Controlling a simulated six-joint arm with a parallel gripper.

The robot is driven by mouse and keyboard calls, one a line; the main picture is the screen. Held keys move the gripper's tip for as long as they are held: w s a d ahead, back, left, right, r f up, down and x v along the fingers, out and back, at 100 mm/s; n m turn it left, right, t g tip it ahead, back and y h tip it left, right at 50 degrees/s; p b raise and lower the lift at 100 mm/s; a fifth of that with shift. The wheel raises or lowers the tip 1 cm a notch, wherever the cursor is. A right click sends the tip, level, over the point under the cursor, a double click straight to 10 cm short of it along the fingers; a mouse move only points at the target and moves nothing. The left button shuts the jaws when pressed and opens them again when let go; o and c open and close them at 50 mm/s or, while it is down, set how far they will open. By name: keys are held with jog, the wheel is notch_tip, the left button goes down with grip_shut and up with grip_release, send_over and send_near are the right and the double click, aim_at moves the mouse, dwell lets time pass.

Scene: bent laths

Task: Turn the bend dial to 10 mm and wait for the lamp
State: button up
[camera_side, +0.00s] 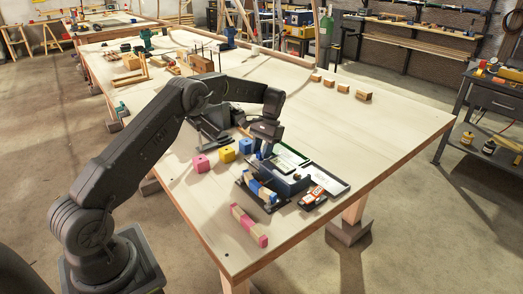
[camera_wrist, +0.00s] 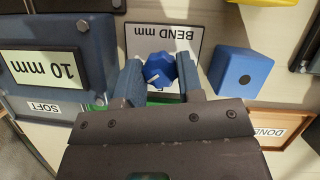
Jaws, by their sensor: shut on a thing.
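The bend dial is a blue lobed knob (camera_wrist: 159,70) in front of a white plate marked BEND mm (camera_wrist: 178,38) in the wrist view. My gripper (camera_wrist: 160,74) is shut on the knob, one finger on each side. A small light mark shows on the knob's face. A display (camera_wrist: 55,68) to its left reads 10 mm. In the side view my gripper (camera_side: 262,153) reaches down behind the dark blue machine (camera_side: 290,184), and the knob is hidden there. I cannot make out a lamp or whether one is lit.
A blue cube (camera_wrist: 240,72) stands close right of my fingers. Pink (camera_side: 200,163) and yellow (camera_side: 227,154) cubes stand left of the machine. A pink-ended lath (camera_side: 249,225) lies near the table's front edge. A DONE label (camera_wrist: 270,130) marks a spot at right.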

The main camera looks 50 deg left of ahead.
dwell(0.3)
jog(key=o, duration=0.9)
jog(key=v, duration=0.6)
jog(key=shift+w+r, duration=0.1)
jog(key=shift+w, duration=0.05)
jog(key=shift+w+r, duration=0.15)
jog(key=shift+r, duration=0.5)
